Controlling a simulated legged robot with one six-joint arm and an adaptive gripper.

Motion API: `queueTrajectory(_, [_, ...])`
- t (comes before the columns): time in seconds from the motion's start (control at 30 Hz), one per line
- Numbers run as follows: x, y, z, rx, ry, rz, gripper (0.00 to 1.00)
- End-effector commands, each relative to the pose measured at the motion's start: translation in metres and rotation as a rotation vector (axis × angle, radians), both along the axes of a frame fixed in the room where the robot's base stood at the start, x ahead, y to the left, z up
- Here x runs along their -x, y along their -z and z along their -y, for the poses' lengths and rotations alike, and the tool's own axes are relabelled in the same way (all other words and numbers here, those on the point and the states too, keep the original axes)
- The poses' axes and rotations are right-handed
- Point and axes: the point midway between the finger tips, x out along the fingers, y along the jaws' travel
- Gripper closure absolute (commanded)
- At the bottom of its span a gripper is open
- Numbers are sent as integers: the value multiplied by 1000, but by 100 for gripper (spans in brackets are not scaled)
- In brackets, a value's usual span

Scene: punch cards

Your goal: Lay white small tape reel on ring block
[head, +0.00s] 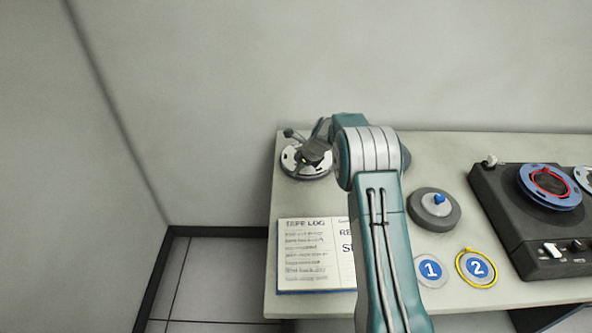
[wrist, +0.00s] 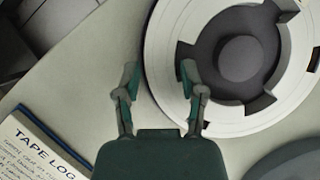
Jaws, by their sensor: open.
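The white reel (head: 305,172) lies flat at the table's back left, partly hidden by my gripper in the head view. In the wrist view the reel (wrist: 165,60) shows large, with a dark slotted centre and a round grey hub.
A tape log (head: 305,254) lies at the table's front left, partly behind my arm. Discs marked 1 (head: 430,270) and 2 (head: 477,268) lie at the front. A dark tape machine (head: 505,208) with a blue reel (head: 565,197) stands at right.

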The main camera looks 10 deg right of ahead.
Motion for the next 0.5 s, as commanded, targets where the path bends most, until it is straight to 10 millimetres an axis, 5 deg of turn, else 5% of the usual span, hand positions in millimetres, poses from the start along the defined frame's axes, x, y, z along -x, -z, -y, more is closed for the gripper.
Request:
queueTrajectory(0.2, [0,0,0,0,0,0,47])
queueTrajectory(0.23, [0,0,0,0,0,0,52])
queueTrajectory(0.33, [0,0,0,0,0,0,96])
queueTrajectory(0.5, [-1,0,0,1,0,2,100])
